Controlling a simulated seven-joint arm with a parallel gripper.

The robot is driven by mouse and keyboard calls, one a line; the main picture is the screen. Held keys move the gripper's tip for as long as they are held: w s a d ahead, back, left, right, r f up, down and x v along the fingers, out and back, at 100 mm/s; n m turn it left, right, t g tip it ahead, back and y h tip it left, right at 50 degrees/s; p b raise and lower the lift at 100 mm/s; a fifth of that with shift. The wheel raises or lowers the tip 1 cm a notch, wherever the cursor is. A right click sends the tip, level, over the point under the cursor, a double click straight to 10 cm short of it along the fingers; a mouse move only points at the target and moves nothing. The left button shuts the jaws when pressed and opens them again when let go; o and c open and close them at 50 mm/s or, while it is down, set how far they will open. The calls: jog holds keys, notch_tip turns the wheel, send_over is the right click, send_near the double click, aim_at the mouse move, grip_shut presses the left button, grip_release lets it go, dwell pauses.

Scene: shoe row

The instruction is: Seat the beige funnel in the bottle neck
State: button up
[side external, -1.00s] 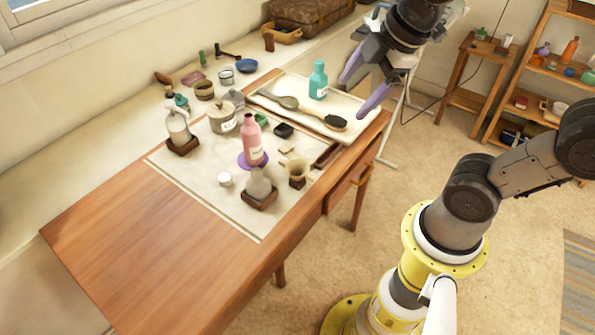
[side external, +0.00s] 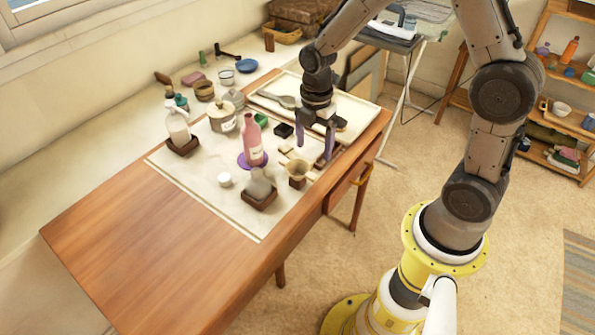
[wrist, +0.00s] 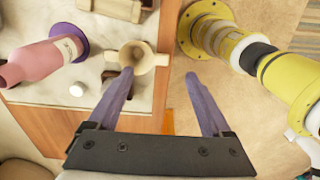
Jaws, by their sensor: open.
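The beige funnel (side external: 297,168) sits wide end up on a small brown stand near the right front of the pale mat. In the wrist view the funnel (wrist: 138,55) shows from above, its round mouth and a side tab visible. My gripper (side external: 315,146) is open and empty, above and behind the funnel in the side view. In the wrist view my gripper (wrist: 160,72) has its left fingertip overlapping the funnel's edge; contact cannot be told. A pink bottle (side external: 252,145) stands upright on a purple disc (side external: 243,162); it also shows in the wrist view (wrist: 30,62).
A clear bottle (side external: 260,184) in a brown base stands close left of the funnel. A white cap (side external: 225,180), a pot (side external: 223,119) and a spray bottle (side external: 177,124) are farther left. A pale tray (side external: 353,108) lies behind. The table's front left (side external: 130,240) is bare.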

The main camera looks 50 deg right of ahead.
aim_at(310, 174)
notch_tip(310, 174, down, 3)
jog(key=shift+f, duration=0.1)
jog(key=shift+w+a+f, duration=0.1)
jog(key=shift+a+f, duration=0.1)
jog(key=shift+f, duration=1.15)
jog(key=shift+a+f, duration=0.2)
jog(key=shift+f, duration=1.1)
grip_shut()
